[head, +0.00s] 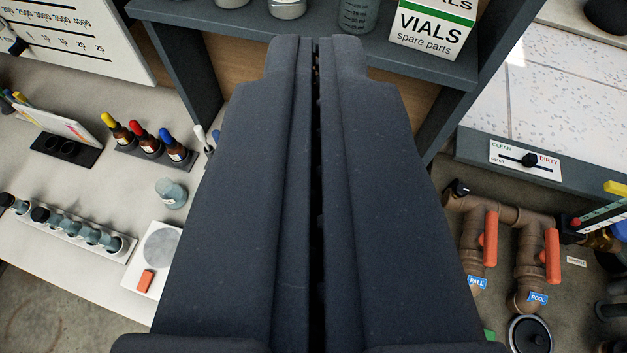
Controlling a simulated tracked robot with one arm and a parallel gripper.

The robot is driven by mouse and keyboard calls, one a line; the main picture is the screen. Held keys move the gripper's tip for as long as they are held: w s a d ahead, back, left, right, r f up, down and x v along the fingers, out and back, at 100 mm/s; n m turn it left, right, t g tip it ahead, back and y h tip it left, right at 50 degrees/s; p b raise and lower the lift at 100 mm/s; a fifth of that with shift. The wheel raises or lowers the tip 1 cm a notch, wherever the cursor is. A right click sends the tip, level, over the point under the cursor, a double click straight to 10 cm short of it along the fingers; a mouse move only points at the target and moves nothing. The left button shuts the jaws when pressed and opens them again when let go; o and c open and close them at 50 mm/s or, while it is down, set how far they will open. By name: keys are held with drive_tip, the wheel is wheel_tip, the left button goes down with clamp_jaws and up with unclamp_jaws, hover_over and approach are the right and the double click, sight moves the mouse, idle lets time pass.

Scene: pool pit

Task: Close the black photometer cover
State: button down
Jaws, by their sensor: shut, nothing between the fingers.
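My gripper (317,52) fills the middle of the head view, its two dark fingers side by side with only a thin gap between them. It is shut and empty. Its tips overlap the grey shelf unit in the picture. I cannot make out the photometer or its black cover for certain. A white device (140,272) with a grey disc and an orange button lies on the bench left of my gripper, partly hidden by it. Part of the bench is hidden behind the fingers.
Dropper bottles (149,142), a clear vial (171,193) and a vial rack (72,233) stand on the left bench. A black holder (65,148) has a colour card. The shelf (320,40) bears a VIALS box (432,27). Pipes with orange handles (490,238) are at right.

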drive_tip(key=w+a+f+g+h+p, duration=0.1)
drive_tip(key=w+f+g, duration=0.2)
drive_tip(key=w+f, duration=0.5)
drive_tip(key=w+a+f+g+h, duration=0.1)
drive_tip(key=w+f+g, duration=0.3)
drive_tip(key=f, duration=0.6)
drive_tip(key=w+a+f+g+h+p, duration=0.1)
drive_tip(key=w+a+f, duration=0.1)
drive_tip(key=f, duration=0.6)
drive_tip(key=w+a+f+g+h, duration=0.1)
drive_tip(key=w+a+f+g, duration=0.15)
drive_tip(key=f, duration=0.55)
drive_tip(key=shift+n+t, duration=0.4)
drive_tip(key=shift+t, duration=0.05)
drive_tip(key=shift+w+d+f+p, duration=0.2)
drive_tip(key=shift+w+d+f, duration=0.65)
drive_tip(key=shift+d+f, duration=0.55)
drive_tip(key=shift+w+d+f+p, duration=0.25)
drive_tip(key=shift+w+d+f, duration=0.55)
drive_tip(key=shift+d+f, duration=0.6)
drive_tip(key=shift+w+d+f+p, duration=0.2)
drive_tip(key=shift+w+d+f, duration=0.75)
drive_tip(key=shift+f, duration=0.8)
drive_tip(key=shift+s, duration=0.1)
